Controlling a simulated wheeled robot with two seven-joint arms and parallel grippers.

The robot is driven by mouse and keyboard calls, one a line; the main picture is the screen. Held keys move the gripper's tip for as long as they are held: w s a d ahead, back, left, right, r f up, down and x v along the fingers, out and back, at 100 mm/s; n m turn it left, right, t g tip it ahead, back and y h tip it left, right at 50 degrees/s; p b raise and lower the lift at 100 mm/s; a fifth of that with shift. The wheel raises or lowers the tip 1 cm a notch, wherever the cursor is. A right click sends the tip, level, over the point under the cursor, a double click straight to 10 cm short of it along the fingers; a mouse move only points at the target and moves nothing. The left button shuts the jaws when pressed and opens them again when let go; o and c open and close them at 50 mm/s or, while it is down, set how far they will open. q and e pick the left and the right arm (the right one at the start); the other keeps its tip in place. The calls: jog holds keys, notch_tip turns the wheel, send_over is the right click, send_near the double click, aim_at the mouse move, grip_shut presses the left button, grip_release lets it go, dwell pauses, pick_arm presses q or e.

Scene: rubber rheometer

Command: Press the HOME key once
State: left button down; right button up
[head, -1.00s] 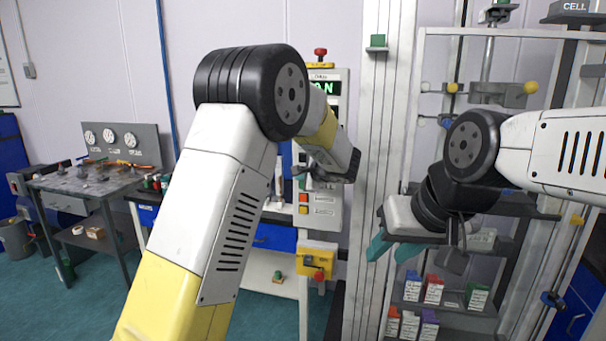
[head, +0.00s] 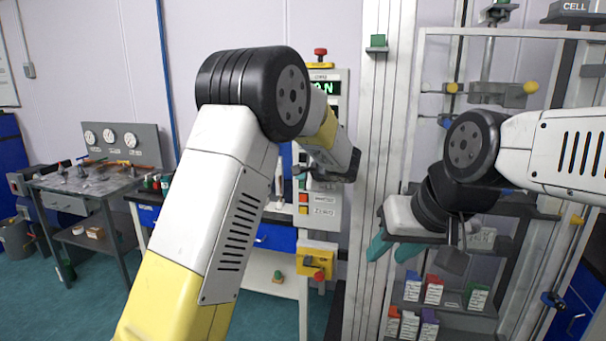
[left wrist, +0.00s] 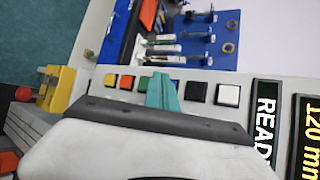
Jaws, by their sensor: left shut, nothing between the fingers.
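The control panel (head: 327,222) stands upright on a column behind my left arm, with a column of coloured keys and small labels. In the left wrist view the panel (left wrist: 213,79) runs sideways, with an orange key (left wrist: 126,82), a black key (left wrist: 196,91) and a white key (left wrist: 228,95). The key labels are not readable, so I cannot tell which is HOME. My left gripper (left wrist: 162,92) is shut and empty, its teal fingertips over the key row, left of the black key. Contact cannot be judged. My right gripper (head: 392,250) is open and empty, away from the panel.
A red mushroom button (head: 320,53) tops the panel, and a yellow switch box (head: 317,259) sits below it. A metal frame (head: 421,130) stands right, with small boxes (head: 433,291) on its shelf. A gauge bench (head: 95,180) is at left.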

pick_arm(q)
jog(key=shift+w+d, duration=0.1)
jog(key=shift+w, duration=0.15)
